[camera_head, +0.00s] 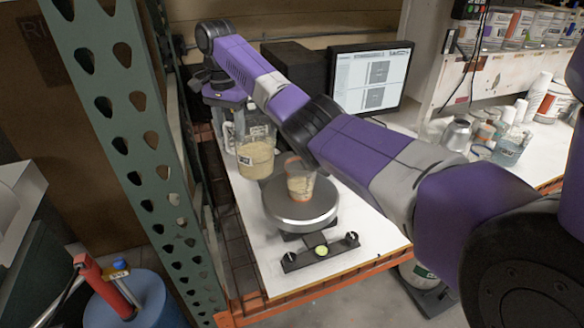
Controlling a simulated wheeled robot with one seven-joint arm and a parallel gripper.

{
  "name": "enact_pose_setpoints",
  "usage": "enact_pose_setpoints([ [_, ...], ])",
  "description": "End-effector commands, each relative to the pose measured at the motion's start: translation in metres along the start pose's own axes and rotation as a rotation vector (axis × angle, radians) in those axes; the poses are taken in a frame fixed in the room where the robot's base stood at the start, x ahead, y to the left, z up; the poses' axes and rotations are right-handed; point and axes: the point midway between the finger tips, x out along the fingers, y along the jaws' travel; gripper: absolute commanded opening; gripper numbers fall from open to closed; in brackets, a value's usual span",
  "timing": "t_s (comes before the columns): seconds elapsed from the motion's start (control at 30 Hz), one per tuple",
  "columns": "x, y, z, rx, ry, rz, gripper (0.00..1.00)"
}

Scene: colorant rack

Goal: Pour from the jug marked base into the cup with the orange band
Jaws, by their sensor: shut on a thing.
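A clear jug of cream-coloured liquid (255,160) stands upright or is held upright left of the scale, with a pale label near its top too small to read. Clear, handle-like shapes show at its left and behind it; I cannot tell whether they belong to a second vessel. My gripper (229,118) is at these shapes, shut on the jug, its fingertips mostly hidden. A clear cup with an orange band (301,184) stands upright on the round scale plate (308,217), with some orange-tan showing in its lower part. The jug is apart from the cup.
A monitor (370,82) stands behind on the white bench. My arm crosses above the bench. Bottles and cans (478,135) crowd the right side under a shelf of tins (520,27). A green perforated upright (150,150) borders the left. A small levelling bar (320,251) lies before the scale.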

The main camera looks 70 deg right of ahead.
Motion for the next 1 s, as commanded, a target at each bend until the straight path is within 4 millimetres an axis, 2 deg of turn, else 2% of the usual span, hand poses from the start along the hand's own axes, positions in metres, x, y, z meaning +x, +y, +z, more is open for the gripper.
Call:
enact_pose_setpoints([
  [0.03, 0.011, 0.001, 0.002, 0.001, -0.005, 0.002, 0.0],
  [0.2, 0.034, 0.006, 0.0, 0.011, -0.003, 0.014, 0.0],
  [0.37, 0.042, 0.009, -0.001, 0.015, -0.002, 0.02, 0.0],
  [0.73, 0.04, 0.009, -0.002, 0.01, -0.001, 0.009, 0.0],
  [1.0, 0.021, 0.005, -0.004, 0.008, 0.003, -0.083, 0.0],
])
